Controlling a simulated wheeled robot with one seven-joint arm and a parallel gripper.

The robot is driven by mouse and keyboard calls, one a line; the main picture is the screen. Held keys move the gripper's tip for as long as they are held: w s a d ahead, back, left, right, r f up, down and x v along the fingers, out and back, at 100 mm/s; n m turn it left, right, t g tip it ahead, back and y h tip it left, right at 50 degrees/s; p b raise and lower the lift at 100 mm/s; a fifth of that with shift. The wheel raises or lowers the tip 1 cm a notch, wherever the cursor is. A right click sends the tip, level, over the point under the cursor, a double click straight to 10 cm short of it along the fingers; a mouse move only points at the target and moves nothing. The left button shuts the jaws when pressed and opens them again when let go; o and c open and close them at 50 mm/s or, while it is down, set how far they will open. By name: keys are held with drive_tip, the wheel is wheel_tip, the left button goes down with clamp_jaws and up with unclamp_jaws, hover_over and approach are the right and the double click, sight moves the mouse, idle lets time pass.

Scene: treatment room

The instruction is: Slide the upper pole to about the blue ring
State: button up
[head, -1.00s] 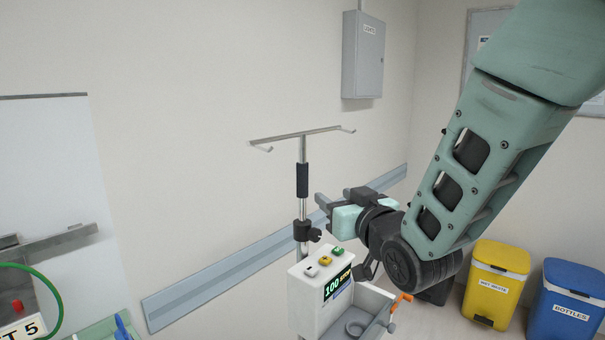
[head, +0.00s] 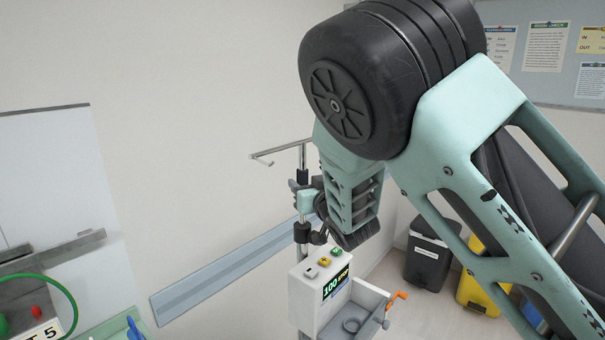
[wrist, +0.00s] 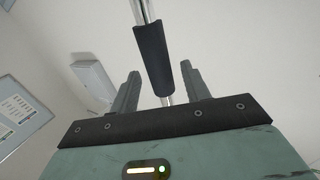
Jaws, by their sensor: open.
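The upper pole (head: 303,156) is a thin chrome rod with a hooked crossbar on top and a black grip sleeve (head: 302,176). It rises from a black clamp with a knob (head: 303,232). My gripper (head: 298,190) is at the pole, around the sleeve's lower end, above the clamp. In the wrist view, my open gripper (wrist: 160,85) has one finger on each side of the pole. The sleeve (wrist: 155,55) and a short bare length of pole show between the fingers, with gaps on both sides. I see no blue ring in either view.
A blue-grey wall rail (head: 225,275) runs behind. Black and yellow bins stand at right. My arm hides part of the pole's right side.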

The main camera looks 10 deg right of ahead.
drive_tip(key=shift+w+a+p, duration=0.2)
drive_tip(key=shift+w+p, duration=0.1)
drive_tip(key=shift+w, duration=0.9)
